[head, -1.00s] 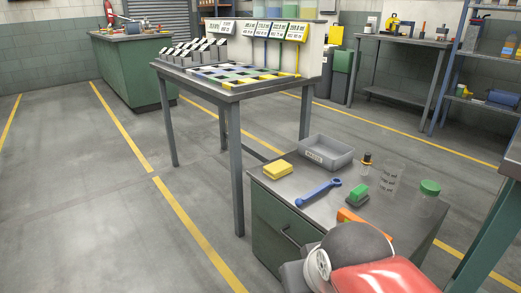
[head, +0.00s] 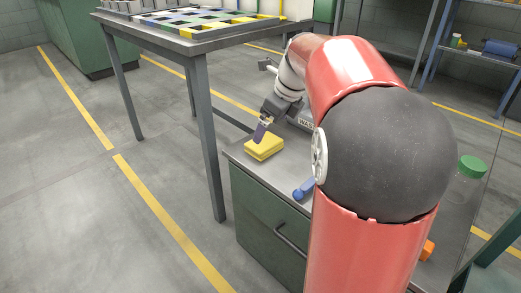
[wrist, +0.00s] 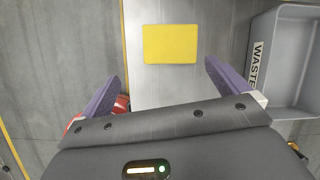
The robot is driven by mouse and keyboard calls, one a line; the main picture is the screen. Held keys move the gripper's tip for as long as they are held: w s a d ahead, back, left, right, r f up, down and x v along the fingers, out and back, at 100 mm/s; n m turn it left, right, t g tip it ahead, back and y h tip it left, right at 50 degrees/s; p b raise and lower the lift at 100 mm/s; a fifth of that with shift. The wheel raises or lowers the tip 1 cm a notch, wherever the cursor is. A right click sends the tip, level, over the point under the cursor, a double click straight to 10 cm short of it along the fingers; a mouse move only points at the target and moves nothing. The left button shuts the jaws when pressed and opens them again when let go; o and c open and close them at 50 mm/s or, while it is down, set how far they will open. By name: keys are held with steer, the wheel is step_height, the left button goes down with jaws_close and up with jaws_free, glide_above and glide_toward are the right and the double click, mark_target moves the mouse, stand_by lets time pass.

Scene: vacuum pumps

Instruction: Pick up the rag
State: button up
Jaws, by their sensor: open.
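The rag is a folded yellow cloth (head: 264,148) lying on the grey top of a green cabinet, near its far left corner. In the wrist view the rag (wrist: 170,44) lies flat, ahead of the fingertips and roughly centred between them. My gripper (head: 261,133) is close to the rag in the head view, with a purple finger showing just above it. In the wrist view my gripper (wrist: 159,72) has its two purple fingers spread wide with nothing between them.
A grey bin marked WASTE (wrist: 285,75) stands right of the rag. My arm hides much of that top. A taller table (head: 190,42) stands behind at left.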

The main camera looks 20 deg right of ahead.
mark_target(264, 141)
steer(key=shift+w+d+f+m+b, duration=0.15)
steer(key=shift+w+d+f+m, duration=0.2)
steer(key=shift+w+f+m, duration=0.2)
steer(key=shift+w+d+f+m+b, duration=0.15)
steer(key=shift+w+d+f+m, duration=0.15)
steer(key=shift+w+f+m, duration=0.3)
steer(key=b+x, duration=0.2)
steer(key=x, duration=0.4)
steer(key=shift+w+a+f, duration=0.1)
steer(key=shift+w+f, duration=0.05)
steer(key=shift+f, duration=0.2)
steer(key=shift+r, duration=0.1)
steer(key=c, duration=0.7)
step_height(264, 141, up, 20)
steer(key=p, duration=0.6)
